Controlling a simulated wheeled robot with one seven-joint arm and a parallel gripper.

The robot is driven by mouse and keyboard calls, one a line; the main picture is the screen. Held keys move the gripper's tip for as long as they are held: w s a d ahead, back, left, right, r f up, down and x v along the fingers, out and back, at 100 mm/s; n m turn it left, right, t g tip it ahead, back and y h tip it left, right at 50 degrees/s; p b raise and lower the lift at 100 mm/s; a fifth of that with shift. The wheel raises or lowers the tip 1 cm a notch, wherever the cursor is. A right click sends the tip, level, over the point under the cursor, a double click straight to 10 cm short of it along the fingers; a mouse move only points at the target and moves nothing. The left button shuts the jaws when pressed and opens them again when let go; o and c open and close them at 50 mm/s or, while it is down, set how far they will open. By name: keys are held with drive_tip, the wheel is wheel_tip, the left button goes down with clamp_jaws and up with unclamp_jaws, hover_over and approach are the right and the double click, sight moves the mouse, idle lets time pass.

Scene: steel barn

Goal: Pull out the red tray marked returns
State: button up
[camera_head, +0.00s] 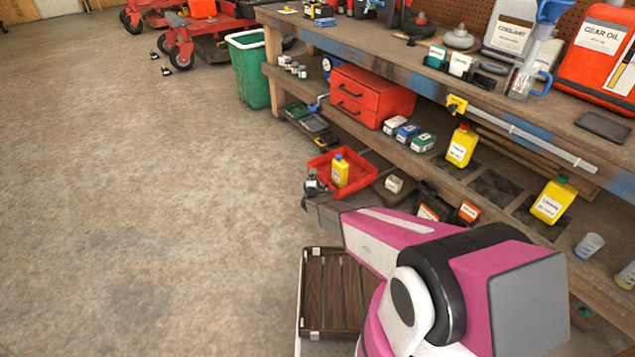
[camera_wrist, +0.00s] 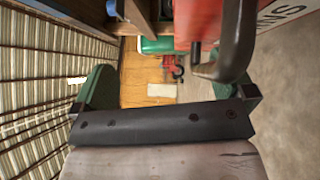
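The red tray (camera_head: 366,180) juts out from the lower shelf of the workbench over the floor. In the wrist view the tray's red front (camera_wrist: 266,10) shows at the top right, with part of a dark-lettered label and a dark curved handle (camera_wrist: 238,48). My gripper (camera_wrist: 165,93) is open, its fingers wide apart with green pads. The handle shows near the right finger; I cannot tell whether they touch. In the head view my gripper (camera_head: 312,208) is close to the tray's near side.
A slatted brown crate (camera_head: 337,292) is below my arm. A red drawer box (camera_head: 365,95), several small boxes and yellow bottles stand on the lower shelf. A green bin (camera_head: 250,72) stands beyond the bench.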

drive_tip(key=s+a+r, duration=0.6)
drive_tip(key=r, duration=0.1)
drive_tip(key=shift+s+a, duration=0.35)
drive_tip(key=c, duration=0.8)
drive_tip(key=shift+o, duration=0.2)
drive_tip(key=shift+s+a+r, duration=0.1)
drive_tip(key=shift+s+a, duration=0.05)
drive_tip(key=shift+a, duration=0.1)
drive_tip(key=shift+d, duration=0.1)
drive_tip(key=s+d+r+m+g+y, duration=0.35)
drive_tip(key=d+r, duration=0.25)
drive_tip(key=r, duration=0.2)
drive_tip(key=s+d+r+m+g+y, duration=0.2)
drive_tip(key=s+d+r+g, duration=0.25)
drive_tip(key=r, duration=0.25)
drive_tip(key=s+d+r+m+g, duration=0.3)
drive_tip(key=s+d, duration=0.3)
drive_tip(key=s, duration=0.4)
drive_tip(key=s+d+r+m+g+h, duration=0.1)
drive_tip(key=s+d+r+m+g, duration=0.3)
drive_tip(key=s, duration=0.7)
drive_tip(key=s+d+r+m+g+h, duration=0.1)
drive_tip(key=s+d+r+m+g, duration=0.3)
drive_tip(key=s+d+r, duration=0.3)
drive_tip(key=s+d+m, duration=0.1)
drive_tip(key=s, duration=0.2)
drive_tip(key=shift+s+d+r, duration=0.15)
drive_tip(key=shift+s+d, duration=0.05)
drive_tip(key=shift+d, duration=0.1)
